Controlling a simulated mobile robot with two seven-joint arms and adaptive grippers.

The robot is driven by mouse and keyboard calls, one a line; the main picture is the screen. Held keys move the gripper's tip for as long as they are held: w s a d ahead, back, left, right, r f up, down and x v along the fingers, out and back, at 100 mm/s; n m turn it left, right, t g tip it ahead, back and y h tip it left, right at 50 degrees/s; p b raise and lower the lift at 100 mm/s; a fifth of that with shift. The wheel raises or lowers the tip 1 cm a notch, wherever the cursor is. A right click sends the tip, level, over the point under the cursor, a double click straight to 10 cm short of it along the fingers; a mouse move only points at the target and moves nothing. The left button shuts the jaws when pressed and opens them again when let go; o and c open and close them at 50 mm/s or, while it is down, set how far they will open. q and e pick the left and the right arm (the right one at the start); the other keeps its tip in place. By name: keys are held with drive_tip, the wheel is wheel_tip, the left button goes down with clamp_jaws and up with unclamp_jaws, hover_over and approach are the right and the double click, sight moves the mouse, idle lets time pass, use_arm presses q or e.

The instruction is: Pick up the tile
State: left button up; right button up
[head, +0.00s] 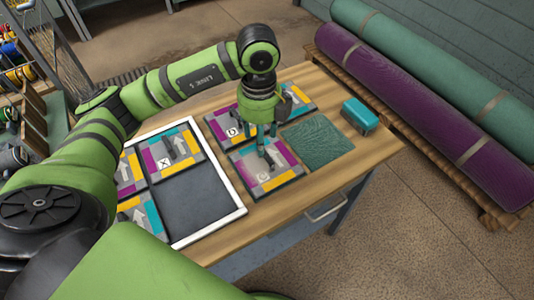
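Several square tiles with purple, yellow and teal borders and grey upright handles are in the head view. A lettered tile (288,181) lies on the wooden table, nearest the front of the loose tiles. My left gripper (267,146) points down over its handle, at or just above it. The fingers overlap the handle, so I cannot tell whether they touch it or are closed. A tile marked D (219,127) lies behind it, and another tile (297,97) lies to the back right, both partly hidden by my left gripper. My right gripper is not in view.
A white-framed tray (239,208) on the left holds several tiles, one marked X (164,162), and a bare dark area at front right. A green textured square (318,142) and a teal box (360,115) are on the table. Purple (420,110) and green rolls lie beyond it.

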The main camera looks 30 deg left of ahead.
sight(265, 156)
use_arm(q)
drive_tip(key=shift+s+d+f, duration=0.3)
drive_tip(key=shift+s+f, duration=0.1)
drive_tip(key=shift+s, duration=0.1)
drive_tip(key=f, duration=0.2)
drive_tip(key=p, duration=0.1)
drive_tip(key=shift+w+d+f, duration=0.1)
drive_tip(key=shift+w+f, duration=0.15)
drive_tip(key=shift+f, duration=0.15)
drive_tip(key=f, duration=0.3)
drive_tip(key=shift+w+d+f, duration=0.1)
drive_tip(key=shift+d+f, duration=0.1)
drive_tip(key=shift+f, duration=0.15)
clamp_jaws()
drive_tip(key=shift+r, duration=0.1)
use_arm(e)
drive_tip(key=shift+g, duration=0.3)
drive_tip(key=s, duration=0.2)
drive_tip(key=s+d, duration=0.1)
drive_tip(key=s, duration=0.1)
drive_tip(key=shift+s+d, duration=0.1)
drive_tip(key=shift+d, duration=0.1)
